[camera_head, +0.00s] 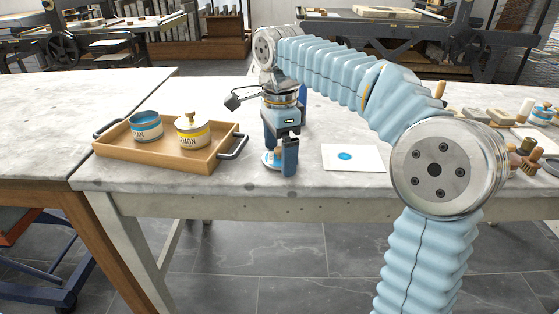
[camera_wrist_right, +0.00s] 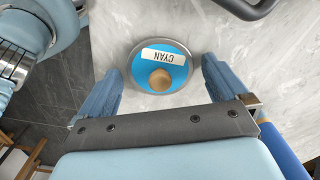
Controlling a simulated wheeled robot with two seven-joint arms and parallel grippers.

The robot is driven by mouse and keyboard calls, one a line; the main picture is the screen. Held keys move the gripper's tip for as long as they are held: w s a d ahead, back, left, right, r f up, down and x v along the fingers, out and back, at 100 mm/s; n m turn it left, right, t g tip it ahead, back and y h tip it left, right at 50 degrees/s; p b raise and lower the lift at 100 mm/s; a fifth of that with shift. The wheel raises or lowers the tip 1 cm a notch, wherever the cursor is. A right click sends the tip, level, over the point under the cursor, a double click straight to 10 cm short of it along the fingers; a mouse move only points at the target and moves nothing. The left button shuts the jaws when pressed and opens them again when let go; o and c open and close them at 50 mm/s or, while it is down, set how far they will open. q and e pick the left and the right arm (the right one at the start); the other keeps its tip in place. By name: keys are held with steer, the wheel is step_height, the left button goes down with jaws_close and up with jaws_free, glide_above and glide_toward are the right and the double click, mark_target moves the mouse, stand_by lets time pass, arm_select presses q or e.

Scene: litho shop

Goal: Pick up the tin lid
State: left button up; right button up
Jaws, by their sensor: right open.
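The tin lid (camera_wrist_right: 178,74) is a round blue disc with a grey rim, a wooden knob and a white label reading CYAN. It lies on the pale stone tabletop. In the head view part of the lid (camera_head: 267,157) shows near the table's front edge, partly hidden by my right gripper (camera_head: 280,165). That gripper points down and is open. In the right wrist view the lid lies ahead, between the lines of the two fingers (camera_wrist_right: 160,85), with a gap on each side. My left gripper is not in view.
A wooden tray (camera_head: 160,155) with dark handles stands left of my right gripper. It holds an open cyan tin (camera_head: 146,131) and a lidded yellow-banded tin (camera_head: 193,137). A white card (camera_head: 352,165) with a blue spot lies to the right. Wooden-handled tools (camera_head: 524,158) sit farther right.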

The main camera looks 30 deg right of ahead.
steer(key=shift+c, duration=0.5)
steer(key=c, duration=0.8)
steer(key=shift+r, duration=0.2)
